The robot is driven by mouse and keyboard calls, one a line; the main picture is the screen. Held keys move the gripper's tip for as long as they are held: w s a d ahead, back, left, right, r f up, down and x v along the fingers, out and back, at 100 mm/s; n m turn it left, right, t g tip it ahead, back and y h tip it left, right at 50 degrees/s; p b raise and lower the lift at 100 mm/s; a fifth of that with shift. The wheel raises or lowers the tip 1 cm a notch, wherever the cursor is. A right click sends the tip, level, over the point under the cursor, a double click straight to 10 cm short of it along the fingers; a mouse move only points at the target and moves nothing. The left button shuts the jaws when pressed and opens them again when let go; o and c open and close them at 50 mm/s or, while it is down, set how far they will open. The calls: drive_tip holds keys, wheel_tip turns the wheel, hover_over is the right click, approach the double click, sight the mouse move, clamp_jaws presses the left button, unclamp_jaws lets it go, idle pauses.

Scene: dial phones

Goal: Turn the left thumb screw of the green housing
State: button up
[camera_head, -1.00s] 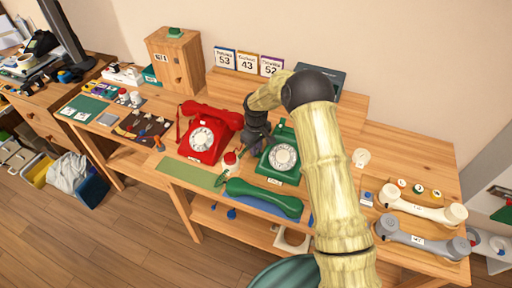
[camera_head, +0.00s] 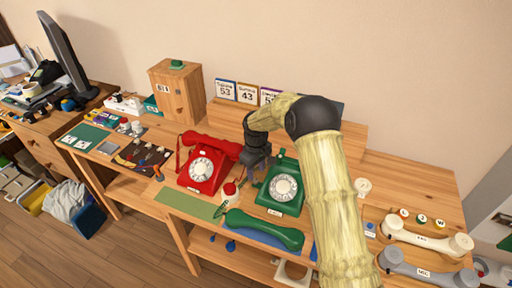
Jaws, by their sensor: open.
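The green housing (camera_head: 281,184) is a green dial telephone body with a white round dial, standing upright on the wooden bench. Its thumb screws are too small to make out, and its upper left side is partly covered by my gripper. My gripper (camera_head: 255,180) is dark and points down, between the red phone (camera_head: 205,163) and the left side of the green housing. Its jaws are open, and I see nothing held. I cannot tell whether a finger touches the housing.
A green handset (camera_head: 264,229) lies in front of the housing. A small red-topped jar (camera_head: 230,189) stands left of my gripper. A white handset (camera_head: 428,236) and a grey handset (camera_head: 426,267) lie at the right. Number cards (camera_head: 247,92) stand behind. A wooden cabinet (camera_head: 177,92) is back left.

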sight(256, 180)
wheel_tip(256, 180, up, 13)
idle(0.3)
idle(0.4)
drive_tip(key=s+d+r+m+t+p, duration=0.1)
drive_tip(key=s+d+m, duration=0.2)
drive_tip(key=s+d, duration=0.3)
drive_tip(key=s+d+r+m+p, duration=0.2)
drive_tip(key=s+d, duration=0.4)
drive_tip(key=s, duration=0.6)
drive_tip(key=s+d+r+m+t+p, duration=0.1)
drive_tip(key=s+d+r+m, duration=0.1)
drive_tip(key=s+d+m, duration=0.3)
drive_tip(key=s, duration=0.4)
drive_tip(key=shift+d+t, duration=0.3)
drive_tip(key=shift+d, duration=0.1)
drive_tip(key=shift+s, duration=0.1)
